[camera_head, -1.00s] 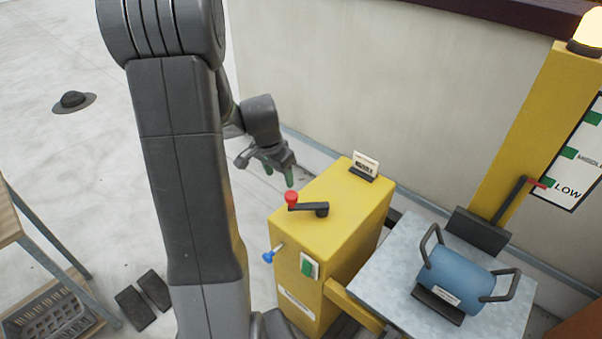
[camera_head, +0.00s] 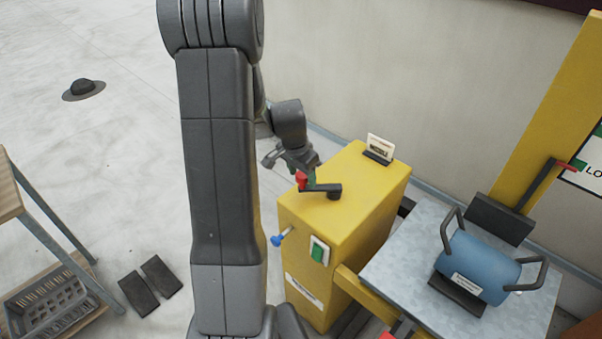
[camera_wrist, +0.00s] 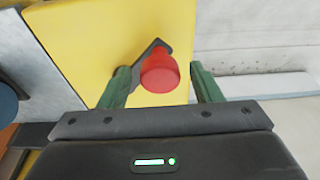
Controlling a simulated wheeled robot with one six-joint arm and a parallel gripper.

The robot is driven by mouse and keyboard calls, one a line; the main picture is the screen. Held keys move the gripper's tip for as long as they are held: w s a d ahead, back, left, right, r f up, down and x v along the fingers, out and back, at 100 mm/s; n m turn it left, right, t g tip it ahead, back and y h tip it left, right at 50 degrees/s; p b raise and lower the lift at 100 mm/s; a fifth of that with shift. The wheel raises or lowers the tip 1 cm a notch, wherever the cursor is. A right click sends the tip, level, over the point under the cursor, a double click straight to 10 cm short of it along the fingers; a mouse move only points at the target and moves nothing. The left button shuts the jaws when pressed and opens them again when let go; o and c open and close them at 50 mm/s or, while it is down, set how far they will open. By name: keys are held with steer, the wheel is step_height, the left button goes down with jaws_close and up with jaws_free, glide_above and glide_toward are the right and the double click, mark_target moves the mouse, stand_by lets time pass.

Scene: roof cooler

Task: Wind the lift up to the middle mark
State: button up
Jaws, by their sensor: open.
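The lift's yellow housing (camera_head: 350,215) carries a black crank arm (camera_head: 322,188) with a red knob (camera_head: 301,179) on top. My gripper (camera_head: 309,177) is at the knob. In the wrist view the red knob (camera_wrist: 160,72) lies between my two green fingers (camera_wrist: 158,85), which are open with gaps on both sides. The lift platform (camera_head: 405,262) bears a blue cylinder (camera_head: 478,265) with dark handles. A red-tipped pointer (camera_head: 571,166) stands near the LOW mark of the scale board (camera_head: 588,178); the middle mark is outside the head view.
A blue-tipped lever (camera_head: 278,240) and a green switch (camera_head: 318,251) are on the housing's side. A small card (camera_head: 379,147) stands on its top. A shelf with a grey basket (camera_head: 50,305) is at the left. Open floor lies behind, with a dark hat-like object (camera_head: 84,90).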

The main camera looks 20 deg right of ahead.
steer(key=c, duration=1)
steer(key=shift+s+a+f+b, duration=0.1)
steer(key=shift+s+a+b, duration=0.1)
steer(key=shift+s, duration=0.35)
steer(key=shift+s+a+b, duration=0.15)
steer(key=shift+s+b, duration=0.05)
steer(key=shift+s, duration=0.3)
steer(key=shift+c, duration=0.2)
steer(key=shift+s, duration=0.2)
steer(key=shift+s+a+b, duration=0.1)
steer(key=shift+s+b, duration=0.25)
steer(key=shift+s, duration=0.5)
